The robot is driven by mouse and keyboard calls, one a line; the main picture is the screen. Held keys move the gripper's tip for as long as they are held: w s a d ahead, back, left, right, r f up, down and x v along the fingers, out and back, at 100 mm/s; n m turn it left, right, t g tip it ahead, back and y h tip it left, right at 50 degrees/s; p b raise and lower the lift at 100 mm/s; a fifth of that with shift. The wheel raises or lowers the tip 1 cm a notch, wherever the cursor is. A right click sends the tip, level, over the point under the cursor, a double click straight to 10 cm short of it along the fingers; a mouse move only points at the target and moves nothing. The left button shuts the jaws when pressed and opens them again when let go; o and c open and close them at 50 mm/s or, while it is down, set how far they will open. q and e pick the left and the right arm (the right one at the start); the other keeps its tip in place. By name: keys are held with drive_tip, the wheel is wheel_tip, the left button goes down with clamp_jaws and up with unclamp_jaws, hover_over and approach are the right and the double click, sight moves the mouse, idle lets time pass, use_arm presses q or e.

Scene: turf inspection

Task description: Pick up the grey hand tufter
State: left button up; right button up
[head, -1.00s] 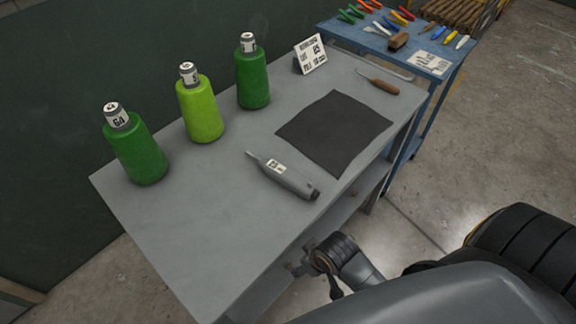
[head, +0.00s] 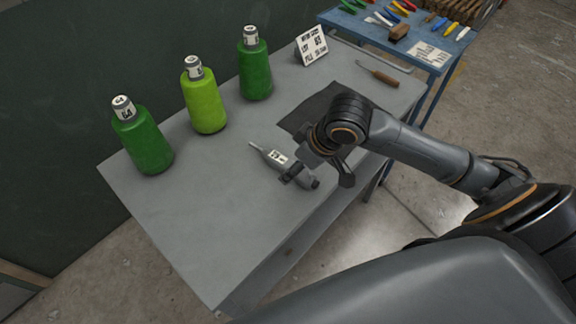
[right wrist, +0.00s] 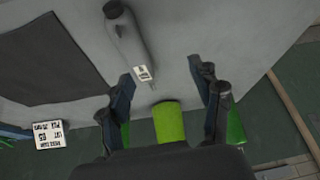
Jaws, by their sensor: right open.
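The grey hand tufter (head: 277,160) lies on the grey table (head: 215,225), its thin tip pointing back left and a white label on its body. In the right wrist view the tufter (right wrist: 130,38) runs from the top towards the space between the fingers, with its label near the left finger. My right gripper (head: 318,180) is open and empty above the tufter's thick end, which it partly covers in the head view. The open fingers also show in the right wrist view (right wrist: 160,72). I see no contact with the tufter. My left gripper is out of view.
A dark mat (head: 308,108), a wooden-handled tool (head: 381,76) and a sign (head: 312,46) are farther right. A blue tool table (head: 405,48) stands beyond. The front left table area is clear.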

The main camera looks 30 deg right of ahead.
sight(290, 164)
drive_tip(key=w+d+r, duration=0.2)
drive_tip(key=d+r, duration=0.1)
drive_tip(key=d, duration=0.1)
drive_tip(key=shift+m+h, duration=0.3)
drive_tip(key=shift+m, duration=0.1)
drive_tip(key=x, duration=0.7)
drive_tip(key=shift+a+f+p, duration=0.1)
drive_tip(key=shift+f+p, duration=0.3)
drive_tip(key=shift+p+x, duration=0.8)
drive_tip(key=shift+x, duration=1.85)
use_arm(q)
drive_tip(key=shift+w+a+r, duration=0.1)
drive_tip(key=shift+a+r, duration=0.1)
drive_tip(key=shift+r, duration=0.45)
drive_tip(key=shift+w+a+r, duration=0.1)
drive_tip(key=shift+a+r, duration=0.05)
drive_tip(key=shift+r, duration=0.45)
use_arm(e)
drive_tip(key=shift+s, duration=0.2)
clamp_jaws()
drive_tip(key=shift+r, duration=0.1)
